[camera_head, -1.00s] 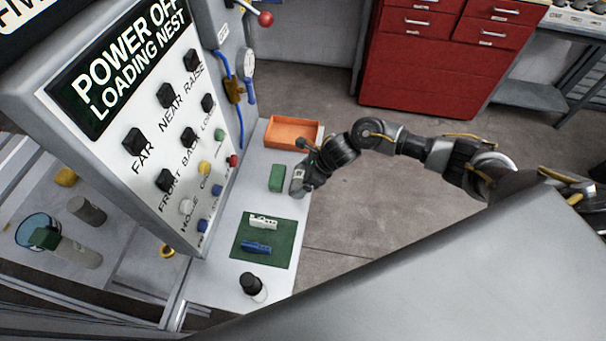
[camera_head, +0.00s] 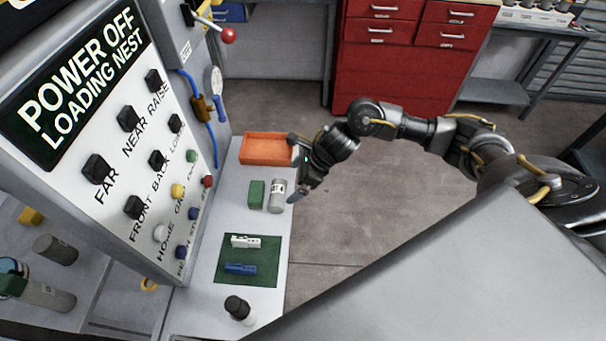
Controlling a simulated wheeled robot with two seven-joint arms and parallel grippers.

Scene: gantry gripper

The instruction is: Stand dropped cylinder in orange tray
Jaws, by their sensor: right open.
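A grey cylinder with a pale label (camera_head: 277,195) rests on the light bench, between a green block and my right gripper. It seems to lie on its side, but I cannot tell for sure. My right gripper (camera_head: 299,190) is open, just right of the cylinder near the bench's right edge; its fingertips are small and partly unclear. The orange tray (camera_head: 267,149) is farther back on the bench and looks empty. My left gripper is not in view.
The green block (camera_head: 257,194) stands close beside the cylinder. A green mat (camera_head: 263,274) holds a white part (camera_head: 246,241) and a blue part (camera_head: 241,268). A black-capped bottle (camera_head: 240,309) stands in front. The control panel (camera_head: 120,130) borders the left. Other grey cylinders (camera_head: 56,249) lie at lower left.

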